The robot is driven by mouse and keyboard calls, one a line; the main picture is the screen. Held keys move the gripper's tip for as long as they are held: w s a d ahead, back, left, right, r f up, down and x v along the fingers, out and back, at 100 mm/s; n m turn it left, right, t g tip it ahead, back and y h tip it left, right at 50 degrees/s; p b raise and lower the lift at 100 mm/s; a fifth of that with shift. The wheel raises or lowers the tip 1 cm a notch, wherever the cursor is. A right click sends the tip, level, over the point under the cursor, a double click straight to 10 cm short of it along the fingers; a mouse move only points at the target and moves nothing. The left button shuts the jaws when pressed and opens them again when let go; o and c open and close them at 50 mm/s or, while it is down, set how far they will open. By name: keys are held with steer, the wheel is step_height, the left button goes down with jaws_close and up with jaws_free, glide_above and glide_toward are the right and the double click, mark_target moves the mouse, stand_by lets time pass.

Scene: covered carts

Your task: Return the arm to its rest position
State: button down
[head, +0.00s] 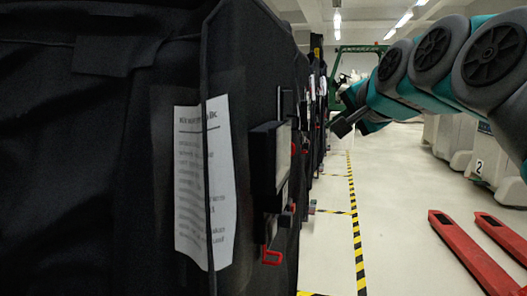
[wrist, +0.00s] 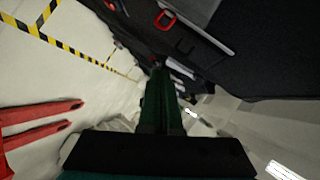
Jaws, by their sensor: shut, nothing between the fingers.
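My arm reaches in from the right of the head view. My gripper (head: 343,124) is at its end, small and dark, in the aisle just right of the row of covered carts. In the wrist view my gripper (wrist: 158,70) points away from the camera with its fingers together and nothing between them. The nearest black covered cart (head: 262,60) fills the left of the head view, with a printed paper sheet (head: 205,180) on its side. The cart row also shows at the upper right of the wrist view (wrist: 265,50). My gripper appears apart from the carts.
Red forks (head: 470,255) lie low on the floor at right and also show in the wrist view (wrist: 40,125). Grey-white bins (head: 497,165) stand behind them. Yellow-black tape (head: 357,235) marks the floor beside the carts. The pale aisle floor between is clear.

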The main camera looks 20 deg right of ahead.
steer(key=s+a+f+n+g+y+p, duration=0.1)
steer(key=s+a+f+n+g, duration=0.25)
steer(key=a+f, duration=0.55)
steer(key=s+a+f+n+g+y+p, duration=0.1)
steer(key=s+a+f+n+g+p, duration=0.25)
steer(key=f, duration=0.95)
steer(key=s+a+f+n+g, duration=0.2)
steer(key=s+f+n+g, duration=0.1)
steer(key=s+f, duration=0.5)
steer(key=s+a+f+n+g, duration=0.2)
steer(key=s+f+n+g, duration=0.2)
steer(key=s+f, duration=0.4)
steer(key=s+g, duration=0.1)
steer(key=s, duration=0.4)
steer(key=shift+a+f+h+p, duration=0.35)
steer(key=shift+h, duration=0.05)
